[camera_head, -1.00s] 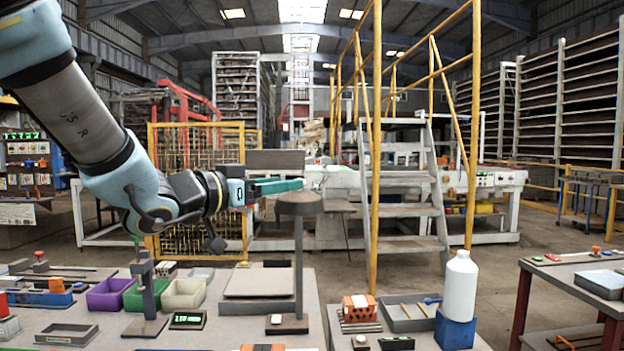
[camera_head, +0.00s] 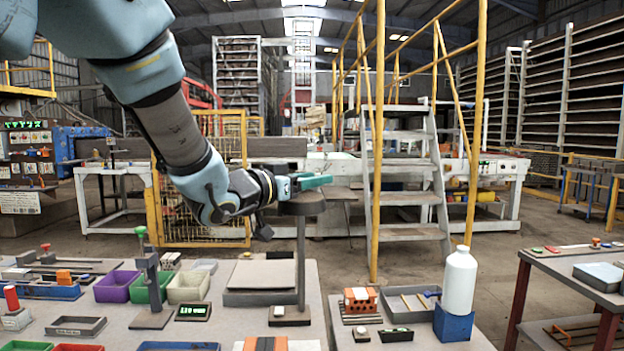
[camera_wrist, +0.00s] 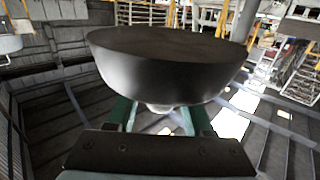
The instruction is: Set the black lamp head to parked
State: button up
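The black lamp head (camera_head: 301,205) is a dark round disc on top of a thin upright post (camera_head: 301,250) on the table. In the wrist view the lamp head (camera_wrist: 168,65) is large and close, with a pale rounded part on the side facing the fingers. My gripper (camera_head: 316,182) is at the lamp head's upper edge in the head view. Its two teal fingers are apart in the wrist view (camera_wrist: 158,118), with the pale part showing between them. The fingertips are hidden behind the disc, so I cannot tell whether they touch it.
The table (camera_head: 232,330) holds a purple bin (camera_head: 117,287), a green bin (camera_head: 150,291) and a pale bin (camera_head: 188,288). A stand with a green knob (camera_head: 152,285) rises left of the lamp. A white bottle (camera_head: 460,282) stands on a blue block (camera_head: 453,325) at right.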

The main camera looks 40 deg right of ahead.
grip_shut()
dwell(1.2)
